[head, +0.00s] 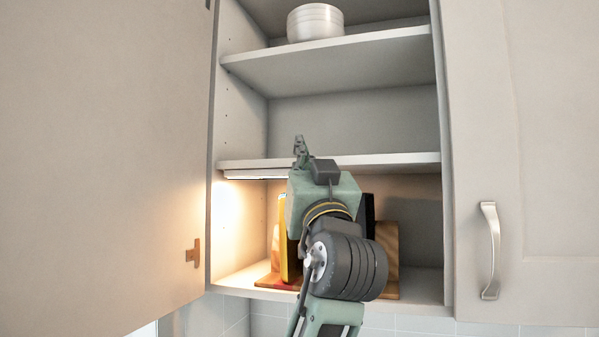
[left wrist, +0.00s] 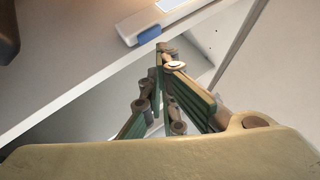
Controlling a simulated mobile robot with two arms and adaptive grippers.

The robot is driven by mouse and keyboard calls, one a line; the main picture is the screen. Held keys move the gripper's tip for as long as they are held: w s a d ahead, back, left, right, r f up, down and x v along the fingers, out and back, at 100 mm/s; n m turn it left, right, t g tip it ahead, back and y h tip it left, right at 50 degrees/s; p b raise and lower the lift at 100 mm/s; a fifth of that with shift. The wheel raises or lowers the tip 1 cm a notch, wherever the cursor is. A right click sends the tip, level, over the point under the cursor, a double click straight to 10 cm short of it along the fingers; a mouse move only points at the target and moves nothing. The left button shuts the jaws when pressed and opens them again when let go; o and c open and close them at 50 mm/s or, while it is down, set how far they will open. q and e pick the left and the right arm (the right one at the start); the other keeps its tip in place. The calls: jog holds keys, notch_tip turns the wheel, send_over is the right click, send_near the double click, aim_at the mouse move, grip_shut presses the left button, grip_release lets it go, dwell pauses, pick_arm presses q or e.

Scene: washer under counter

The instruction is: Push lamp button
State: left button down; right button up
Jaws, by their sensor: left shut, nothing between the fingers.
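The lamp (head: 258,174) is a thin white bar under the middle shelf, at the left of the open cabinet. It is lit and glows warm on the left wall. In the left wrist view the lamp (left wrist: 192,4) shows at the top, with a blue button (left wrist: 149,36) on its end. My left gripper (head: 300,152) is raised at the middle shelf's front edge, to the right of the lamp. In the left wrist view its shut, empty fingertips (left wrist: 168,50) are close beside the blue button; I cannot tell whether they touch. My right gripper is not in view.
The middle shelf (head: 390,160) edge is right by the gripper. Stacked plates (head: 315,23) stand on the upper shelf. Books (head: 283,240) on a wooden stand (head: 388,262) are behind my arm. An open door (head: 100,150) is at left, a closed door (head: 540,150) at right.

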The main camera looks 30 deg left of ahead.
pick_arm(q)
jog(key=shift+s+d+b, duration=0.25)
jog(key=shift+s+b, duration=0.05)
jog(key=shift+s, duration=0.65)
jog(key=shift+s+d+b, duration=0.2)
jog(key=shift+s+b, duration=0.05)
jog(key=shift+s, duration=0.75)
jog(key=shift+s+d+b, duration=0.25)
jog(key=shift+s+b, duration=0.05)
jog(key=shift+s, duration=0.65)
